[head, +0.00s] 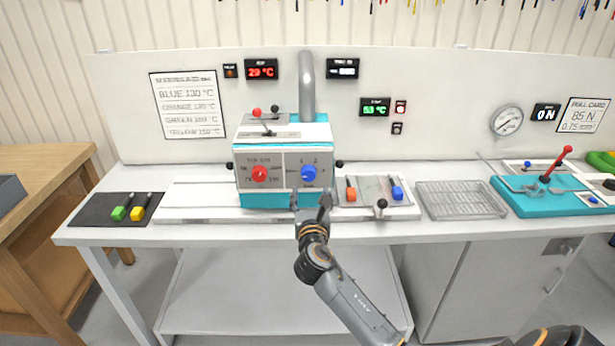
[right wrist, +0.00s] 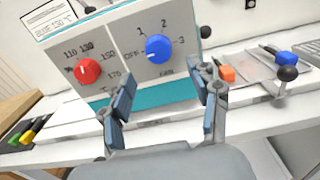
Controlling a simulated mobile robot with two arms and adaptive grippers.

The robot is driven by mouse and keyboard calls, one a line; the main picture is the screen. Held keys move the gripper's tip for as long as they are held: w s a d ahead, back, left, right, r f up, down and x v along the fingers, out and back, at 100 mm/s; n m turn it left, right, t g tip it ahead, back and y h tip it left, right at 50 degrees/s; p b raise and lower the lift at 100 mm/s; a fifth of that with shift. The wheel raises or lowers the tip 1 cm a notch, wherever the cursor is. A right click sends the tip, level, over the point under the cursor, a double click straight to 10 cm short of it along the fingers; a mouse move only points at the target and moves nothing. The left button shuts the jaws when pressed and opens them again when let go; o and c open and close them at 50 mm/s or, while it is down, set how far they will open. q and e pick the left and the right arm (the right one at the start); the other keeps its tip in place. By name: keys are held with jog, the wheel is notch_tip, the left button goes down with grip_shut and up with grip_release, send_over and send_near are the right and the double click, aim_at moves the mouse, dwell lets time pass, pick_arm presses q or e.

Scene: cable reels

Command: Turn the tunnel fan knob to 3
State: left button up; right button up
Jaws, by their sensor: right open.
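The tunnel fan knob is the blue knob (head: 309,174) on the right half of the grey and teal machine's front panel; it also shows in the right wrist view (right wrist: 158,48). Marks 1, 2 and 3 run around its top and right, with FAN below. A pale pointer mark on it seems to face left, toward OFF. My right gripper (head: 311,204) is open and empty, just below and in front of the knob. In the right wrist view its fingers (right wrist: 165,92) stand apart below the knob, not touching it. My left gripper is not in view.
A red temperature knob (head: 259,174) sits left of the blue one. Small dark side knobs flank the machine. A wire basket (head: 460,212) lies further right.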

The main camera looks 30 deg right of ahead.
aim_at(309, 177)
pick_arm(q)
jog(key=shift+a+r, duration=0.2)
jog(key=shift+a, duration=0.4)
pick_arm(e)
jog(key=x, duration=0.8)
jog(key=shift+w+a, duration=0.1)
jog(key=shift+a, duration=0.05)
jog(key=c, duration=1.2)
jog(key=shift+o, duration=0.2)
